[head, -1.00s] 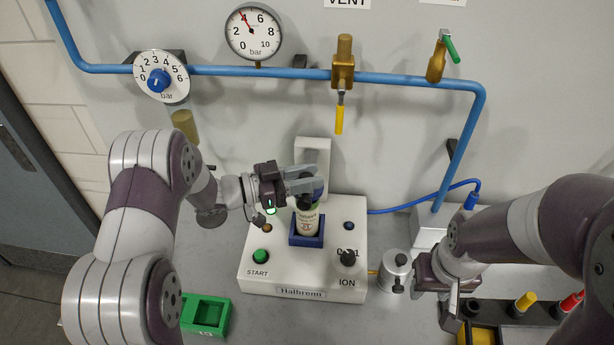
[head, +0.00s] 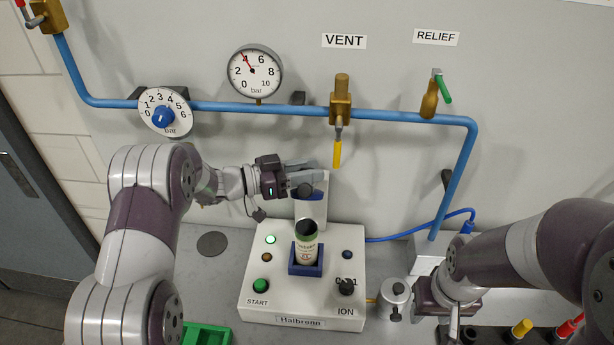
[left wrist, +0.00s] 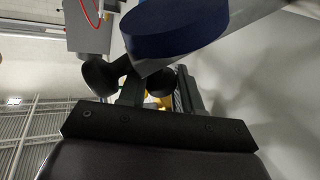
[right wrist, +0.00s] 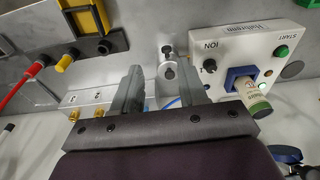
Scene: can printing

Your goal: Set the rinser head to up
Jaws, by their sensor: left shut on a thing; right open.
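The rinser head shows as a dark blue round nozzle on a pale arm (left wrist: 175,30) in the left wrist view. In the head view it is mostly hidden behind my left gripper (head: 304,181), in front of the white post (head: 311,212). My left gripper is shut on it at the black knobs (left wrist: 101,76). The head is raised clear of the can (head: 306,247), which stands upright in the blue holder (head: 305,270) on the white station (head: 345,262). My right gripper (right wrist: 160,88) is open and empty, near a grey canister (right wrist: 169,68).
A green lamp (head: 270,239) is lit on the station. The yellow-handled vent valve (head: 338,153) hangs on the blue pipe (head: 400,115) above. A green tray (head: 206,335) stands at the front left. Red and yellow handles (head: 521,328) are at the front right.

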